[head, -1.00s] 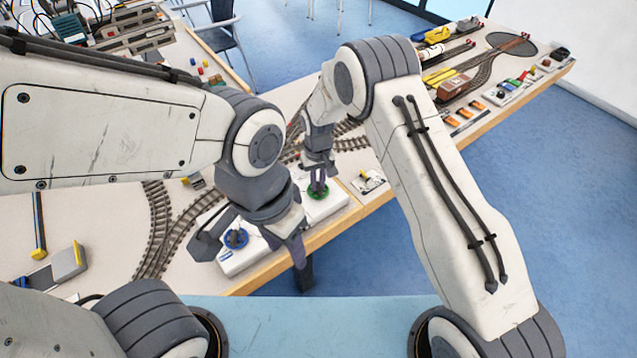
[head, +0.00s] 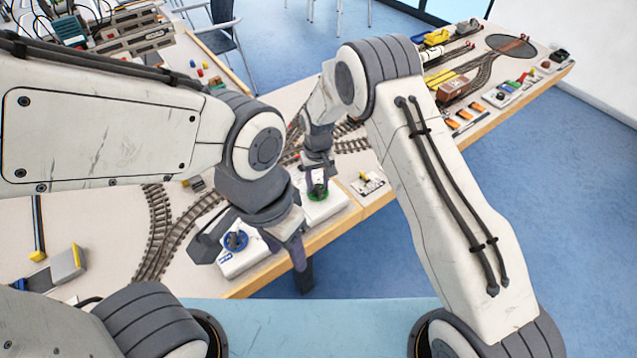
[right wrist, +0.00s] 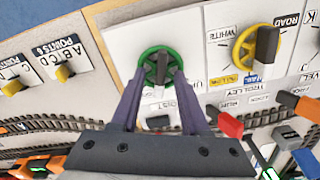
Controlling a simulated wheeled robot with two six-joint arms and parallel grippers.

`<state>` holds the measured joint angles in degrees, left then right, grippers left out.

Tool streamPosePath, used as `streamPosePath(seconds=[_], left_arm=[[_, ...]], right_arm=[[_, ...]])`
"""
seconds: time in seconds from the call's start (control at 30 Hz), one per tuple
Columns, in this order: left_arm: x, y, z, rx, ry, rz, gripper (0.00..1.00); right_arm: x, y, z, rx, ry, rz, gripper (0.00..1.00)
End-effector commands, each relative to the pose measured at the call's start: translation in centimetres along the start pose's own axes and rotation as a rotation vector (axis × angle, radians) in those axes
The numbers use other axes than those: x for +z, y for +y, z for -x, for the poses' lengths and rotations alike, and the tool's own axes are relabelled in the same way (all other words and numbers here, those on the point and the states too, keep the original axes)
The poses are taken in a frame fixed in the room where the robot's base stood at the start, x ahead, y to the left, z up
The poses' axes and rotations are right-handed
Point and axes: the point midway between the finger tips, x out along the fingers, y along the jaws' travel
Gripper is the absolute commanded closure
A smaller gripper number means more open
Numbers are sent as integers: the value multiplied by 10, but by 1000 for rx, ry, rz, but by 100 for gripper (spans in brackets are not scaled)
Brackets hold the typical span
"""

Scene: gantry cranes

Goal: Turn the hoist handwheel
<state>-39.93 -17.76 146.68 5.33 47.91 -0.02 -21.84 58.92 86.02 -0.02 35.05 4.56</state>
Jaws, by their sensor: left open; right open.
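The green handwheel (head: 317,193) stands on a white panel near the table's front edge. In the right wrist view the green handwheel (right wrist: 152,58) has a partly covered label below it that seems to read HOIST. My right gripper (head: 317,184) is open right over it, and in the right wrist view its fingers (right wrist: 159,75) reach to either side of the wheel's near rim; contact cannot be told. My left gripper (head: 249,254) is open and empty, over or in front of the blue handwheel (head: 236,240).
A yellow handwheel (right wrist: 255,45) stands beside the green one, with red and orange levers near it. Yellow points levers (right wrist: 65,73) stand on the other side. Curved track (head: 160,235) crosses the table; the floor in front is clear.

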Motion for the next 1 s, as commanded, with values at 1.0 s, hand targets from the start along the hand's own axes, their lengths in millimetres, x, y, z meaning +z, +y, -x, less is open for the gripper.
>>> streamPosePath(seconds=[1.0], left_arm=[[1, -1, -19, 0, 0, 0, 50]], right_arm=[[-1, 1, 100, 0, 3, -1, 55]])
